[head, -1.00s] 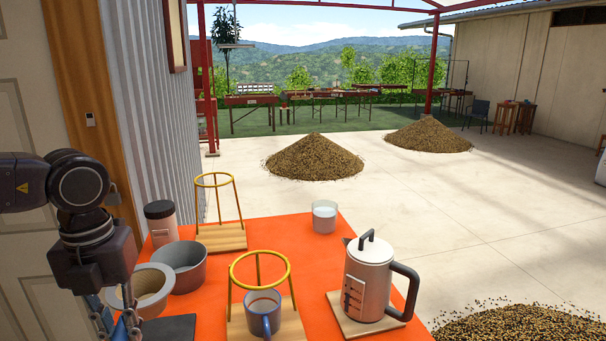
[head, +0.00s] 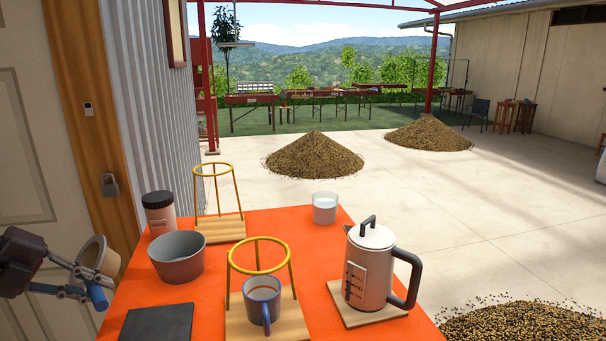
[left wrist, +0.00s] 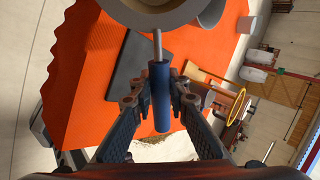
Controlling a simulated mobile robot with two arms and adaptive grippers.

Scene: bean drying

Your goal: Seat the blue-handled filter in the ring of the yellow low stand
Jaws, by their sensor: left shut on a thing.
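The blue-handled filter (head: 98,262) is in my left gripper (head: 86,284), left of the orange table and clear of it. The filter is tilted in the head view. In the left wrist view the gripper (left wrist: 160,92) is shut on its blue handle (left wrist: 160,105), and the filter's round rim (left wrist: 165,12) is at the top edge. The yellow low stand (head: 268,318) is at the front middle of the table, with its ring (head: 258,272) empty. A blue mug (head: 263,306) stands on its wooden base under the ring. My right gripper is out of view.
A grey bowl (head: 177,270), a dark flat slab (head: 157,322) and a lidded jar (head: 160,213) are on the table's left. A taller yellow stand (head: 218,231) is behind, a glass (head: 325,208) is at the back right, and a kettle (head: 370,270) is to the right.

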